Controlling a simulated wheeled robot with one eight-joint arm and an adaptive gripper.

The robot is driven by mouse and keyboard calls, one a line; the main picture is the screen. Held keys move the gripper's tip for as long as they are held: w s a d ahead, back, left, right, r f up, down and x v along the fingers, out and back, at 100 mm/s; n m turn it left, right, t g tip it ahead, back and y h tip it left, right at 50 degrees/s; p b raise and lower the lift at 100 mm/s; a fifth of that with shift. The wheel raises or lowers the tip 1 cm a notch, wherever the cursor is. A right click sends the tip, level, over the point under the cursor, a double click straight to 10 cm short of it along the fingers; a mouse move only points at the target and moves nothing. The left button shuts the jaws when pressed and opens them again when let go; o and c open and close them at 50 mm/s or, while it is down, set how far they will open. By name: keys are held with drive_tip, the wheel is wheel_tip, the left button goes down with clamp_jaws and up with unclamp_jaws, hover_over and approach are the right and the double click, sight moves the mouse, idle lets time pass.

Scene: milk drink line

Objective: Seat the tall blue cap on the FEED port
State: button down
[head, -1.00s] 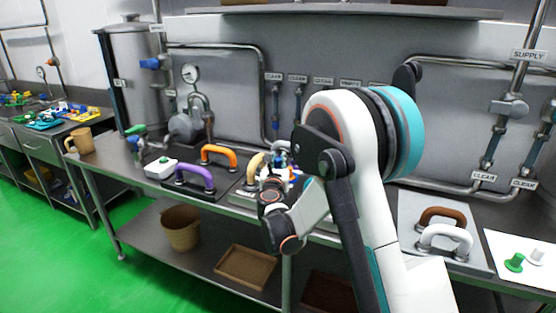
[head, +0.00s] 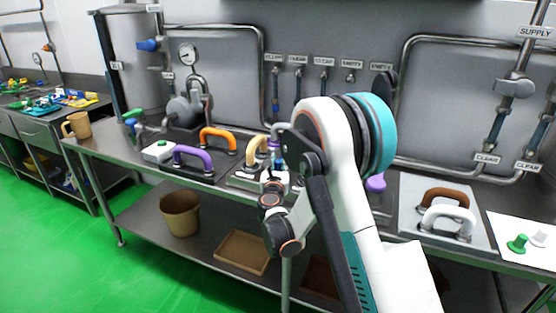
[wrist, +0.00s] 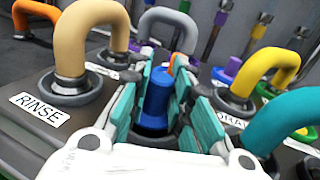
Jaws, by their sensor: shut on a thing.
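The tall blue cap (wrist: 157,98) stands upright between the teal-padded fingers of my gripper (wrist: 165,110) in the wrist view. The gripper is shut on it. A dark round collar shows around the cap's foot; I cannot tell whether the cap is seated in it or just above it. No FEED label is readable, so the port's name is hidden. In the head view my gripper (head: 275,172) is over the bench among the hose loops, and the cap is too small to make out surely.
A tan loop (wrist: 92,30) by the RINSE label (wrist: 38,108) stands close on the left. A grey loop (wrist: 168,20) is behind. Yellow (wrist: 262,70) and teal (wrist: 285,120) loops stand close on the right. A purple handle (head: 193,158) and orange handle (head: 218,138) lie further left.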

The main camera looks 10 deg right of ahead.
drive_tip(key=shift+f, duration=0.3)
drive_tip(key=c, duration=1.4)
unclamp_jaws()
drive_tip(key=shift+o, duration=0.2)
drive_tip(key=shift+s, duration=0.1)
drive_tip(key=v, duration=1.2)
drive_tip(key=shift+r, duration=0.1)
